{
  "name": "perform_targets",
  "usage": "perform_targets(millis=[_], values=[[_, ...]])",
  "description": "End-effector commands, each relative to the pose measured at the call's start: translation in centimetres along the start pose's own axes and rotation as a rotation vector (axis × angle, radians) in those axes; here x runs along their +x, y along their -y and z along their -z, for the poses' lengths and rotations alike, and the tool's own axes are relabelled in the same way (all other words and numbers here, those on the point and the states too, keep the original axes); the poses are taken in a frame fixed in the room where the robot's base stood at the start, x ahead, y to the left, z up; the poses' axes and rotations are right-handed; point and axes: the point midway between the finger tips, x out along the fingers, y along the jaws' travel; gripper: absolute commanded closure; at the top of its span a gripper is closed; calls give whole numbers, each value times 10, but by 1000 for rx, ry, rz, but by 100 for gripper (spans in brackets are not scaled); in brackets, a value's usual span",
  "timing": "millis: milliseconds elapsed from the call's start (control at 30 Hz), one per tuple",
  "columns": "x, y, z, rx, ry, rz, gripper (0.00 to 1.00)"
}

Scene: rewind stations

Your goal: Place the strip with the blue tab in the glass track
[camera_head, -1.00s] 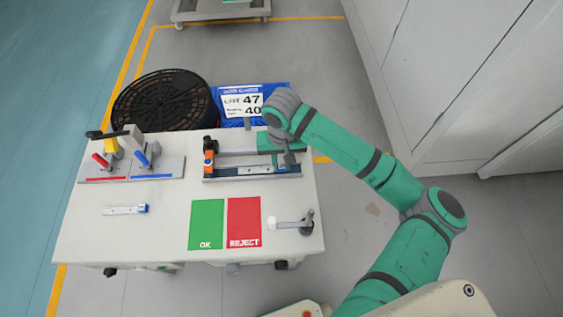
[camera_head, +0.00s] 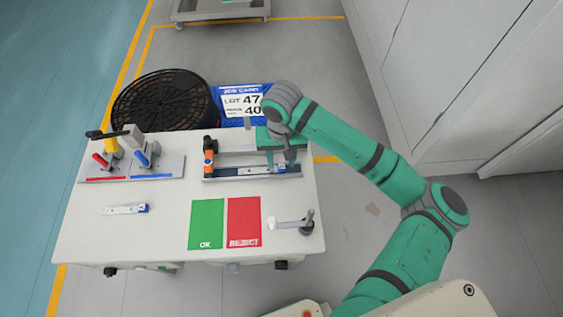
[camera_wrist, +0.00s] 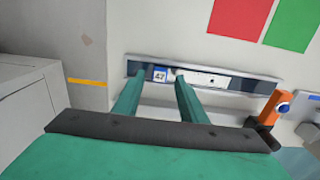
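A pale strip (camera_head: 248,171) lies along the dark glass track (camera_head: 215,174) at the back right of the table. In the wrist view the strip (camera_wrist: 205,78) shows in the track (camera_wrist: 240,85), with a blue-edged tab (camera_wrist: 160,75) marked 47. My gripper (camera_head: 289,161) is over the right part of the track and hides some of it. In the wrist view my gripper (camera_wrist: 166,76) has its two fingers apart, with the tab showing between their tips. A second pale strip (camera_head: 120,210) with a blue end lies flat on the table at left.
An orange-topped clamp (camera_head: 209,153) stands at the track's left end. A plate with red and blue levers (camera_head: 150,167) is at back left. Green OK (camera_head: 207,224) and red REJECT (camera_head: 244,221) mats lie in front. A small grey stand (camera_head: 295,223) is at right.

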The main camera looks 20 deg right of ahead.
Motion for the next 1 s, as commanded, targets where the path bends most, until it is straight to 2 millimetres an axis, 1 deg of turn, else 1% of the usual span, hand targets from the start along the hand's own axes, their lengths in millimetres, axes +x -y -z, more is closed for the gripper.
perform_targets(millis=[100,300,400,500,700,1000], values=[[-25,0,1,-2,-3,-2,62],[-64,0,1,-2,-3,-3,62],[-80,0,0,-2,-2,-3,62],[-91,0,1,-1,-2,-2,62],[-100,0,0,-1,0,-1,62],[-100,0,0,-1,0,-1,62]])
